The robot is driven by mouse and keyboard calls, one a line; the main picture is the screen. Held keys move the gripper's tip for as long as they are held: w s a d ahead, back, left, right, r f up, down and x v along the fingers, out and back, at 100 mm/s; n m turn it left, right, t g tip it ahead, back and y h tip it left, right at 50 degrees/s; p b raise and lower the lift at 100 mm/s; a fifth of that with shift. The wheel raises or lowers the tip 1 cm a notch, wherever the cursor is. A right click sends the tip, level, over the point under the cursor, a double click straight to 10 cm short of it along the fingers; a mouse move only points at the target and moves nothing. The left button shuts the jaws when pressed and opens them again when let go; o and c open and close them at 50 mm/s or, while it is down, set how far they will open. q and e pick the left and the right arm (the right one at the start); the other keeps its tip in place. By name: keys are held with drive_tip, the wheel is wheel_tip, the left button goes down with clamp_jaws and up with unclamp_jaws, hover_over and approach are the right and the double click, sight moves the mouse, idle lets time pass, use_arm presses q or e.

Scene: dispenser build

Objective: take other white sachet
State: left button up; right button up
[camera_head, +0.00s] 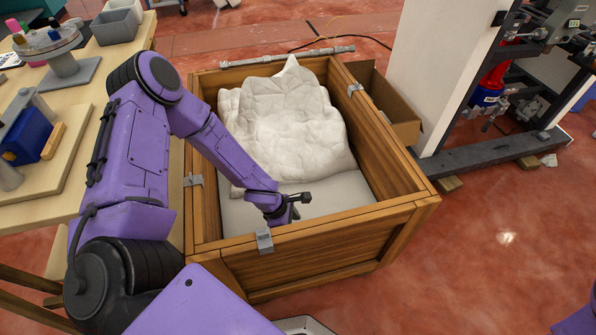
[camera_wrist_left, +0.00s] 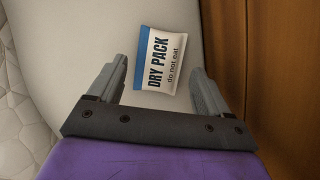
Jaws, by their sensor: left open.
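In the left wrist view a white sachet (camera_wrist_left: 161,60) with a blue band and the words "DRY PACK" lies on the pale padding on the crate floor. My left gripper (camera_wrist_left: 162,78) is open, with one finger to each side of the sachet's near end; I cannot tell how high it is above it. In the head view my left gripper (camera_head: 301,197) is down inside the wooden crate (camera_head: 325,250), near its front wall. The sachet is hidden there behind the gripper or too small to see. My right gripper is not in view.
A crumpled white quilted padding (camera_head: 290,115) fills the back of the crate. The crate's wooden wall (camera_wrist_left: 278,80) is close on the right in the wrist view. A table (camera_head: 60,110) stands left, a cardboard box (camera_head: 392,105) and a white post (camera_head: 425,70) right.

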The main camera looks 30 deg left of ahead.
use_arm(q)
drive_tip(key=b+x, duration=0.1)
drive_tip(key=x, duration=0.2)
drive_tip(key=shift+a, duration=0.1)
drive_tip(key=shift+r, duration=0.15)
drive_tip(key=c, duration=1.1)
